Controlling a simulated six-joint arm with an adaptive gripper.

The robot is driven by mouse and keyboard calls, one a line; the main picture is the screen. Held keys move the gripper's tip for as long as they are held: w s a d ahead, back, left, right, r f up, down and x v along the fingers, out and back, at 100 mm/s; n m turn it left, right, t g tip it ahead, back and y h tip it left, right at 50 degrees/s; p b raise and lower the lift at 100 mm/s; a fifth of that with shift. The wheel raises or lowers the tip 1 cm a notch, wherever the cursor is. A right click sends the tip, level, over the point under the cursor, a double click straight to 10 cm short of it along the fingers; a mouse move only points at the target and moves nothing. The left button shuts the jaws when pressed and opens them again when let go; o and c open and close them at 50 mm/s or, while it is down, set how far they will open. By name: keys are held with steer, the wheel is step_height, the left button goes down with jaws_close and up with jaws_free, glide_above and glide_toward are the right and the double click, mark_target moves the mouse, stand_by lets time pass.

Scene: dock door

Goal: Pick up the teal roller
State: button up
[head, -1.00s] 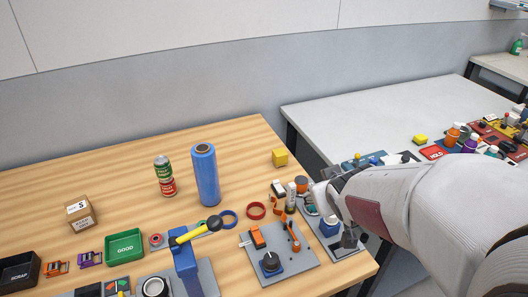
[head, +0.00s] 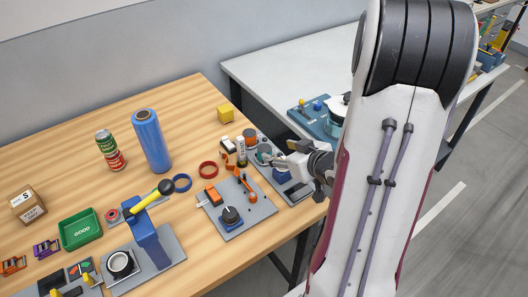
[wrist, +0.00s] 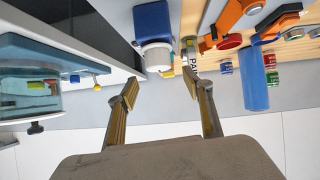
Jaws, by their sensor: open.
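I cannot clearly pick out the teal roller in the wrist view.
A grey plate with a black knob (head: 230,214) lies left of my gripper. A tall blue roll (head: 151,140), a can (head: 109,150), a yellow cube (head: 225,114) and a green tray (head: 80,229) stand farther left. A white table (head: 270,75) with a teal machine (head: 312,120) stands behind.

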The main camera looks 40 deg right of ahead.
mark_target(266, 150)
steer(key=shift+s+a+f+t+y, duration=0.1)
steer(key=shift+s+f+t+y, duration=0.2)
steer(key=shift+f, duration=0.15)
steer(key=shift+w, duration=0.1)
steer(key=shift+x, duration=1.25)
steer(key=shift+w, duration=0.1)
steer(key=shift+x, duration=2.55)
steer(key=c, duration=1.3)
